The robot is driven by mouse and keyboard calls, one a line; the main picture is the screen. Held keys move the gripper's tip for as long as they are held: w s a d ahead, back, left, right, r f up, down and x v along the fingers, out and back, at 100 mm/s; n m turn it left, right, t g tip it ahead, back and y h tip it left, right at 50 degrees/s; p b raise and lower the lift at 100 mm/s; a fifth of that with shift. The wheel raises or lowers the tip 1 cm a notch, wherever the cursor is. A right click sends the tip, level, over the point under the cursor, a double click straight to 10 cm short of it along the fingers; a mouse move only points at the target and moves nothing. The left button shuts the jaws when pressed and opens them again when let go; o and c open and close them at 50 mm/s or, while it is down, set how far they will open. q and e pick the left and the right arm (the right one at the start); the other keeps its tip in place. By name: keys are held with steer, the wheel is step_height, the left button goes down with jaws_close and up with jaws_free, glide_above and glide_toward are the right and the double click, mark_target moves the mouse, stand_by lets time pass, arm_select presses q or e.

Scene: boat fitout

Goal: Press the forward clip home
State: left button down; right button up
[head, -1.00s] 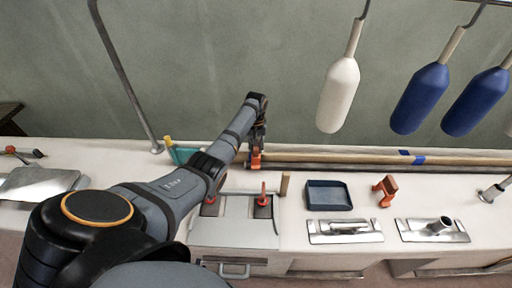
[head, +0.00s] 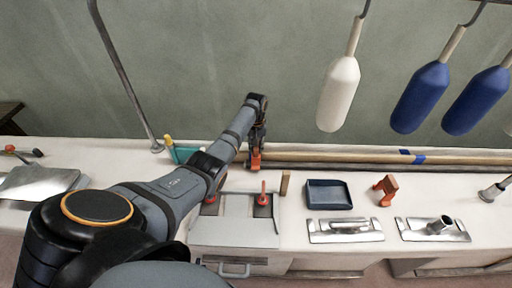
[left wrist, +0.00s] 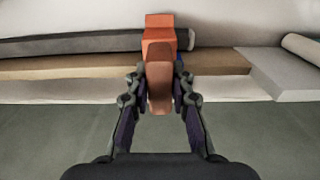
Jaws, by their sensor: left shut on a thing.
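In the left wrist view the fingers (left wrist: 159,84) are shut on the orange clip (left wrist: 158,46), one on each side. The clip overlaps the dark pole (left wrist: 85,43) and the wooden pole (left wrist: 60,68) there. I cannot tell how fully it is seated. A second orange clip (head: 385,189) stands apart on the counter to the right. My right gripper is not in view.
A dark blue tray (head: 328,195), a small wooden block (head: 284,184) and two metal plate fittings (head: 345,230) (head: 432,230) lie right of my arm. Red-handled levers (head: 263,195) stand in front. White and blue fenders (head: 338,95) (head: 420,98) hang at right.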

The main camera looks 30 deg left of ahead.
arm_select(q)
steer(key=shift+s+f, duration=0.15)
steer(key=shift+f, duration=0.25)
steer(key=c, duration=1.1)
jaws_free()
steer(key=shift+f, duration=0.1)
steer(key=shift+r, duration=0.45)
step_height(320, 180, up, 11)
steer(key=shift+r, duration=0.1)
